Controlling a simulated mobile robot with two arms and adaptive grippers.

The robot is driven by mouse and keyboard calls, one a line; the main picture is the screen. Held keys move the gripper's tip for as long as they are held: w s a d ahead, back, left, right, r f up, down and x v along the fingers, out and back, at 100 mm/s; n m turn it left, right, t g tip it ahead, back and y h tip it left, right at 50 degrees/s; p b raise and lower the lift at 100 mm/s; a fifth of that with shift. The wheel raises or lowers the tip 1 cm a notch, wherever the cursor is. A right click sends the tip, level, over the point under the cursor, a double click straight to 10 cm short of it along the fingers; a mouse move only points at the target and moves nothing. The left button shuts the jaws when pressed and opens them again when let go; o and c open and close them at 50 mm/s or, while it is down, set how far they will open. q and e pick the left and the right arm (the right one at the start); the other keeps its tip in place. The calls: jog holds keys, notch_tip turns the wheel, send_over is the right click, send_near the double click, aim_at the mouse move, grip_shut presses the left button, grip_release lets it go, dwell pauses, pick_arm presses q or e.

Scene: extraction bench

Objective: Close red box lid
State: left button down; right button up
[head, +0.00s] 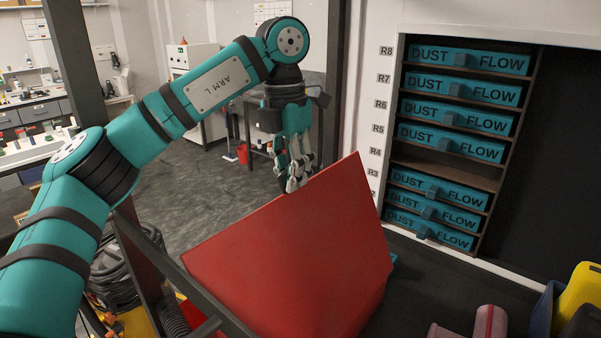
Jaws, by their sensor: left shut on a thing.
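The red box lid (295,265) is a large flat red panel. It stands raised and tilted in the lower middle of the head view. My left gripper (291,186) reaches down from above to the lid's top edge and is shut on that edge. The fingertips partly cover the edge there. A bit of red (203,318) shows below the lid at the lower left, behind a dark bar. The rest of the box is hidden by the lid or out of the picture. My right gripper is not in view.
A shelf rack (461,176) with teal "DUST FLOW" boxes stands at the right. A dark bar (190,285) crosses left of the lid. Coiled black hoses (125,265) lie at the lower left. Yellow and blue containers (578,290) and pinkish-red rolls (489,322) are at the lower right.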

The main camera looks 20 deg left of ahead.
pick_arm(q)
jog(key=shift+f, duration=0.15)
jog(key=c, duration=1.4)
grip_release()
jog(key=shift+a, duration=0.1)
jog(key=shift+c, duration=0.2)
notch_tip(320, 180, up, 12)
jog(key=shift+w+a, duration=0.2)
jog(key=shift+a, duration=0.1)
